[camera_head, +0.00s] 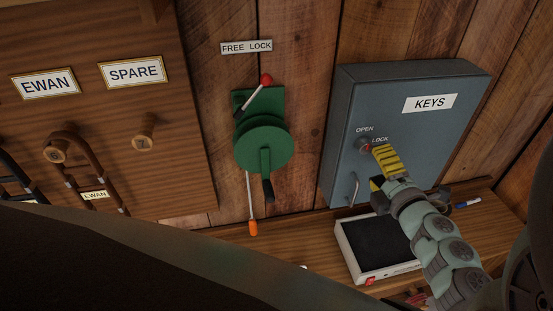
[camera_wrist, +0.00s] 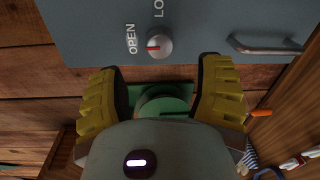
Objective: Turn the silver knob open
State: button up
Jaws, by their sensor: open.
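The silver knob (camera_head: 366,148) sits on the front of the grey-blue KEYS cabinet (camera_head: 400,125), between the OPEN and LOCK labels. In the wrist view the round knob (camera_wrist: 160,43) shows a red line lying toward its OPEN side. My gripper (camera_head: 377,166) is close to the knob, at its lower right in the head view. In the wrist view the yellow fingers of my gripper (camera_wrist: 160,66) are spread wide with nothing between them. The knob appears beyond the fingertips, uncovered. I see no contact.
A metal handle (camera_head: 354,190) is on the cabinet below the knob. A black-topped white tray (camera_head: 378,250) lies on the shelf beneath. A green crank device (camera_head: 262,150) with red and orange lever ends is on the wall to the left. A blue marker (camera_head: 468,203) lies right.

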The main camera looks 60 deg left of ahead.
jog(key=shift+v, duration=2.75)
jog(key=shift+r, duration=0.1)
